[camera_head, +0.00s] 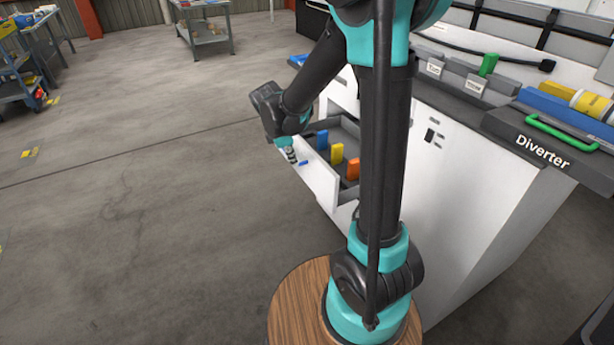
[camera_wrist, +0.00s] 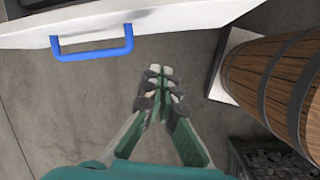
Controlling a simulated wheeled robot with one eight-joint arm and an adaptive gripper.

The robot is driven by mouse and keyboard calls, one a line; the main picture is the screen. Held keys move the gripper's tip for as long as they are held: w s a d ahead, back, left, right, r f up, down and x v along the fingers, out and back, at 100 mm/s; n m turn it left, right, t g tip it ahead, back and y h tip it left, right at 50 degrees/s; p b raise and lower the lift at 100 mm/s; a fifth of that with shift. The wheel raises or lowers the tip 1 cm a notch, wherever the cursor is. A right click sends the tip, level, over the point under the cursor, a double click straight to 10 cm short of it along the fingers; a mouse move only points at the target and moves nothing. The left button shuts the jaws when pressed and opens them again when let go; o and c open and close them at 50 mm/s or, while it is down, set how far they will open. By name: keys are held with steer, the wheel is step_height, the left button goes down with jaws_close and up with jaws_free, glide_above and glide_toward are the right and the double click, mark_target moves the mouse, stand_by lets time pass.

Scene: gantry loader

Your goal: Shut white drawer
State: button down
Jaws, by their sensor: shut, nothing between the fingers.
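The white drawer (camera_head: 318,183) is pulled out of the white cabinet (camera_head: 455,205) in the head view. It holds a blue block (camera_head: 322,140), a yellow block (camera_head: 337,154) and an orange block (camera_head: 353,169). In the wrist view, the drawer's white front (camera_wrist: 185,22) runs across the top, with its blue handle (camera_wrist: 92,54) at the left. My gripper (camera_wrist: 160,72) is shut and empty, outside the drawer front and to the right of the handle. In the head view my gripper (camera_head: 291,156) is by the front's far end. Whether it touches the front, I cannot tell.
A counter with a panel marked Diverter (camera_head: 540,148) and a green handle (camera_head: 562,132) tops the cabinet at the right. The floor (camera_head: 130,210) left of the drawer is clear. A blue cart (camera_head: 18,75) and a table (camera_head: 203,30) stand far off.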

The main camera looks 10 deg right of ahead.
mark_target(307, 175)
steer(key=shift+w+d+f+n+g+h, duration=0.15)
steer(key=shift+w+d+f+n, duration=0.6)
steer(key=shift+f, duration=0.95)
steer(key=shift+w+d+f+n+g+h, duration=0.1)
steer(key=shift+w+d+f+n+h, duration=0.25)
steer(key=shift+d+f, duration=1.05)
steer(key=shift+w+d+f+n+g, duration=0.15)
steer(key=shift+w+d+f+n, duration=0.45)
steer(key=shift+f, duration=1.45)
steer(key=shift+s+a, duration=0.1)
steer(key=shift+a, duration=0.05)
steer(key=w+d, duration=0.2)
steer(key=d, duration=0.5)
steer(key=w+d, duration=0.3)
steer(key=d, duration=0.5)
steer(key=w+d, duration=0.2)
steer(key=d, duration=0.5)
steer(key=shift+w+d, duration=0.15)
steer(key=shift+d, duration=0.15)
